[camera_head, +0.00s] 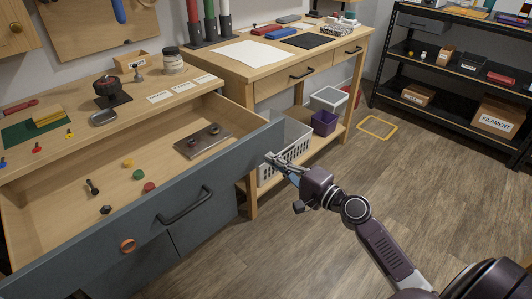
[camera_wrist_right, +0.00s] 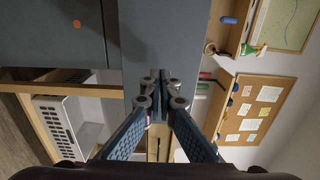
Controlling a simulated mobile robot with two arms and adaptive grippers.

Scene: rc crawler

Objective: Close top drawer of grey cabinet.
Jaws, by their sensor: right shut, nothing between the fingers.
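The grey cabinet's top drawer (camera_head: 160,215) is pulled well out in the head view, with a blue-grey front and a dark bar handle (camera_head: 186,206). Inside it lie a metal plate (camera_head: 203,141) and several small coloured parts. My right gripper (camera_head: 270,157) is shut and empty, close to the right end of the drawer front; I cannot tell whether it touches. In the right wrist view the gripper (camera_wrist_right: 159,76) points at a grey panel (camera_wrist_right: 165,40), with its fingertips together. My left gripper is not in view.
The wooden cabinet top holds a red-and-black device (camera_head: 111,90), a jar (camera_head: 172,61) and a green mat (camera_head: 34,130). A workbench (camera_head: 290,70) stands to the right, with a white basket (camera_head: 290,150) below. A black shelf (camera_head: 455,50) stands far right.

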